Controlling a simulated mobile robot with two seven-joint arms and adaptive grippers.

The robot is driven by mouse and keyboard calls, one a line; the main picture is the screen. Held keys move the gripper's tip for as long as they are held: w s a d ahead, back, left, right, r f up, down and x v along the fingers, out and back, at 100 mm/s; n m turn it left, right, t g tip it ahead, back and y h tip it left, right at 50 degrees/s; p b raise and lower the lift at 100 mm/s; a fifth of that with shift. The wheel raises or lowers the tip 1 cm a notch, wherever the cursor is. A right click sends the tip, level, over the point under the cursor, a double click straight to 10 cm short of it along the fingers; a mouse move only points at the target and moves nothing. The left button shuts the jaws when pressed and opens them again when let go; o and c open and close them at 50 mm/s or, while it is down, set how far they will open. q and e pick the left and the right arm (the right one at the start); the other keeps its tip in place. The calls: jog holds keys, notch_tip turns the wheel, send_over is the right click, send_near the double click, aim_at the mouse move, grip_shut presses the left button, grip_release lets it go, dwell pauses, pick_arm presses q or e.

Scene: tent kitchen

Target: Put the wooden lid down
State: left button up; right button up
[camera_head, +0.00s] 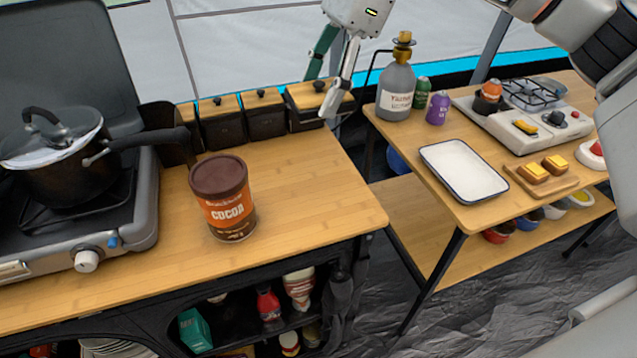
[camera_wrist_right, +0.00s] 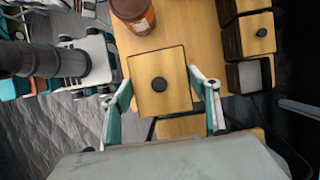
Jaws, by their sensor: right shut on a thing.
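The wooden lid (camera_wrist_right: 172,104) is a square light-wood board with a dark edge and a round black knob. My right gripper (camera_wrist_right: 167,104) is shut on it, with one finger at each side. In the head view the lid (camera_head: 333,100) is by the fingers of my right gripper (camera_head: 331,86), at the back right of the wooden counter, over the end of the row of black canisters. An open canister (camera_wrist_right: 250,75) without a lid shows beside the lid in the wrist view. Whether the lid touches anything below is unclear.
A pot (camera_head: 60,155) sits on the stove. A gas bottle (camera_head: 396,92) and white tray (camera_head: 463,170) are on the right table.

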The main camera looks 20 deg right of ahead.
jog(key=b, duration=0.2)
send_over(314, 187)
jog(key=d, duration=0.2)
jog(key=f, duration=1.4)
jog(key=shift+a+f, duration=0.25)
jog(key=shift+f, duration=2.45)
jog(key=shift+f, duration=0.1)
jog(key=o, duration=1.1)
